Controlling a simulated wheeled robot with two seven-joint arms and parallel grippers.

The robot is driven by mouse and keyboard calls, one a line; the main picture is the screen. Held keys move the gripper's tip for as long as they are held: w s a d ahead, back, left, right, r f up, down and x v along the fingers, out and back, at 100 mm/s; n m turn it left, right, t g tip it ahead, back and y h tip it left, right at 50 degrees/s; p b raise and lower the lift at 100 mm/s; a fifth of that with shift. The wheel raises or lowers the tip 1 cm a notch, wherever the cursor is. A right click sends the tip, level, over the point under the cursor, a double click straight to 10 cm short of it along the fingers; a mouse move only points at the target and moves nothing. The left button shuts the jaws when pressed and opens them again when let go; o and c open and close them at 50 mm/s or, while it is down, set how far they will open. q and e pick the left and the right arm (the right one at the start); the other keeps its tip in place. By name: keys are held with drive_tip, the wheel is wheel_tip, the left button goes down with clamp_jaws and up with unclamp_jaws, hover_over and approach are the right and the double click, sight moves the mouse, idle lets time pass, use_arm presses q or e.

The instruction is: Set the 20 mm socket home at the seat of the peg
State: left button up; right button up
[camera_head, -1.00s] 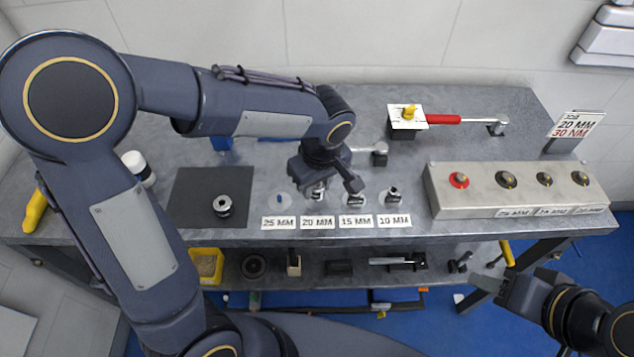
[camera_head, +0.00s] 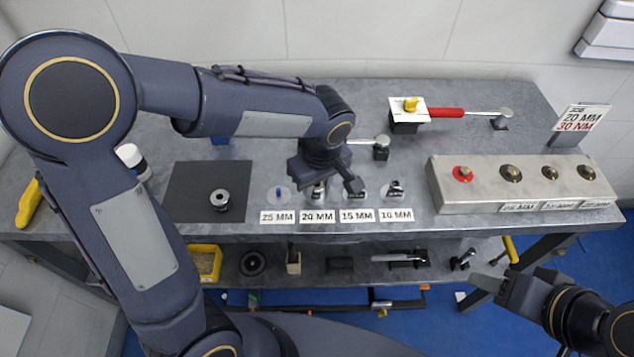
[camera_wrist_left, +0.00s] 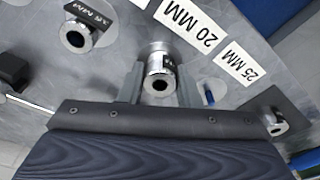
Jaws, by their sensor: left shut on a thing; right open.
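My left gripper (camera_head: 319,186) points down at the 20 MM place of the socket row. It is shut on the 20 mm socket (camera_head: 318,192), a shiny steel cylinder. In the left wrist view the socket (camera_wrist_left: 159,73) stands between the two fingers, its open end facing the camera. The 20 MM label (camera_head: 317,216) lies just in front of it. The peg under the socket is hidden, so I cannot tell how deep the socket sits. My right gripper (camera_head: 497,286) is open and empty, in front of the bench at the lower right.
The 25 MM place beside it shows a bare blue peg (camera_head: 278,193). Another socket (camera_head: 220,199) stands on the dark mat (camera_head: 190,178). The 15 mm (camera_head: 357,190) and 10 mm (camera_head: 395,188) sockets stand close on the right. A button box (camera_head: 480,190) is further right.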

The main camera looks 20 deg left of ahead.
use_arm(q)
drive_tip(key=o, duration=1.1)
drive_tip(key=shift+r, duration=0.1)
wheel_tip(320, 180, up, 8)
drive_tip(key=shift+s+d+p, duration=0.3)
drive_tip(key=shift+d, duration=0.05)
drive_tip(key=shift+f, duration=0.2)
drive_tip(key=s+a+r+m+t+h+p, duration=0.1)
drive_tip(key=s+a+m+t+h, duration=0.1)
drive_tip(key=s+a, duration=0.3)
drive_tip(key=s+a+r+m+t+h+p, duration=0.1)
drive_tip(key=s+a+m, duration=0.4)
drive_tip(key=s, duration=0.5)
drive_tip(key=shift+s+r+m+t+h+p, duration=0.35)
drive_tip(key=shift+t+h+p, duration=0.15)
drive_tip(key=shift+t+h, duration=0.35)
